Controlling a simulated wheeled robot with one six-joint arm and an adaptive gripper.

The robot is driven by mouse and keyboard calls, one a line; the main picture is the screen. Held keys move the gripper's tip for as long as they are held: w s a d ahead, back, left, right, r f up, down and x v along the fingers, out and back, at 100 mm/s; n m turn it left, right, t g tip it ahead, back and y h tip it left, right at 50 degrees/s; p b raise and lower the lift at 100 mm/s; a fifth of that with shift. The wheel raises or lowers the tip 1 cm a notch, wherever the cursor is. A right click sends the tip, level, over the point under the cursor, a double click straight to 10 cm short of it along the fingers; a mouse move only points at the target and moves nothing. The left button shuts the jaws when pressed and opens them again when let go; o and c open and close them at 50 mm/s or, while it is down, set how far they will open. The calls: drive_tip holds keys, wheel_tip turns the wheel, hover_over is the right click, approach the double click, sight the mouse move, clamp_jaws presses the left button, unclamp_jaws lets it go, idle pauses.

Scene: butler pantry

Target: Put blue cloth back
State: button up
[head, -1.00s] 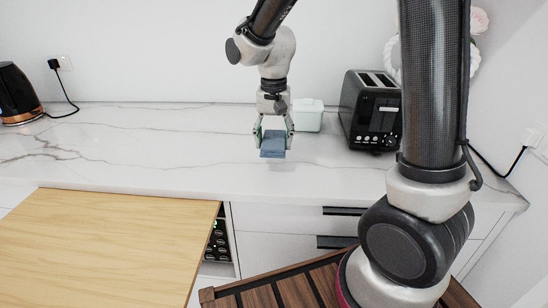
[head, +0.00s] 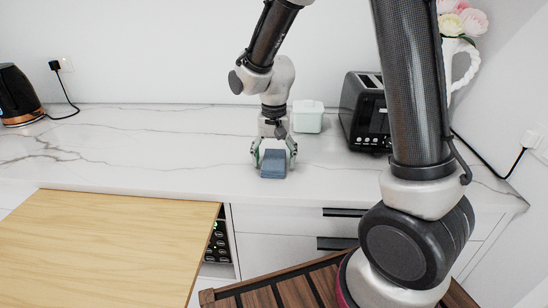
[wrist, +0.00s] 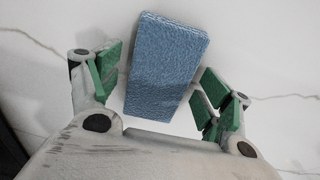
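The blue cloth (head: 274,164) is a folded, block-shaped piece on the white marble counter, near its front edge. It also fills the middle of the wrist view (wrist: 165,65), slightly tilted in the picture. My gripper (head: 274,157) is low over the counter with its green-padded fingers on either side of the cloth. In the wrist view (wrist: 160,88) a gap shows between each finger and the cloth, so the gripper is open around it. The cloth's underside is hidden.
A pale green lidded box (head: 307,116) stands behind and right of my gripper. A black toaster (head: 367,112) is further right, with a white flower vase (head: 462,68) beyond it. A black kettle (head: 17,95) stands far left.

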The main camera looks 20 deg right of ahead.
sight(274, 160)
wheel_tip(274, 160, up, 12)
drive_tip(key=s+d+r+n+t, duration=0.2)
drive_tip(key=s+d+r, duration=0.1)
drive_tip(key=s+d, duration=0.4)
drive_tip(key=s+d+r+n+t, duration=0.2)
drive_tip(key=s+d+r, duration=0.2)
drive_tip(key=s+d, duration=0.4)
drive_tip(key=s, duration=0.5)
drive_tip(key=shift+s+n, duration=0.3)
